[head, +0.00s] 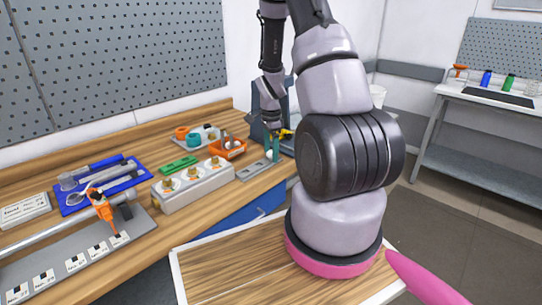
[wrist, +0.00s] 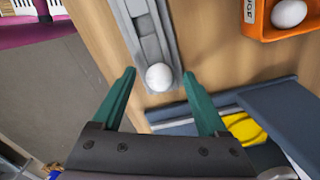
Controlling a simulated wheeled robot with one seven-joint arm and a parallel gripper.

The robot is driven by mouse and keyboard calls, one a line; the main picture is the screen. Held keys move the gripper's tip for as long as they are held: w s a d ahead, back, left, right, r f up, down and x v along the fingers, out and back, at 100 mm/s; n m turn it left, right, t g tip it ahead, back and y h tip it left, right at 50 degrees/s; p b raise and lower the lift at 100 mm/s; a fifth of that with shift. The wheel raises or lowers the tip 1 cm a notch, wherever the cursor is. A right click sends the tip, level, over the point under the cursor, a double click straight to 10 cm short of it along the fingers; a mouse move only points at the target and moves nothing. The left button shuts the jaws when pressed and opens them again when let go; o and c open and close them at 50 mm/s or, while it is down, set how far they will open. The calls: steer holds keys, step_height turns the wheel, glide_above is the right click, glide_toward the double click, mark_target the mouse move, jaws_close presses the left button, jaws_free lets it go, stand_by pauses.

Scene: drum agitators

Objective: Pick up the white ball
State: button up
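A white ball (wrist: 159,77) sits at the near end of a grey slotted holder (wrist: 147,32) on the wooden bench. My gripper (wrist: 159,73) is open, with one green finger on each side of the ball and a gap to both. In the wrist view the fingertips reach about level with the ball; I cannot tell their height above it. In the head view my gripper (head: 271,152) is small and far off at the bench's right end, with the ball partly hidden behind the fingers. A second white ball (wrist: 289,13) lies in an orange bin (wrist: 262,34).
The orange bin (head: 229,149) stands left of my gripper in the head view. A long grey block with brass knobs (head: 194,184) and a blue tool tray (head: 100,186) lie further left. A dark blue-grey box with something yellow (wrist: 243,128) is close to the right finger.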

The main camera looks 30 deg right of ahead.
jaws_close()
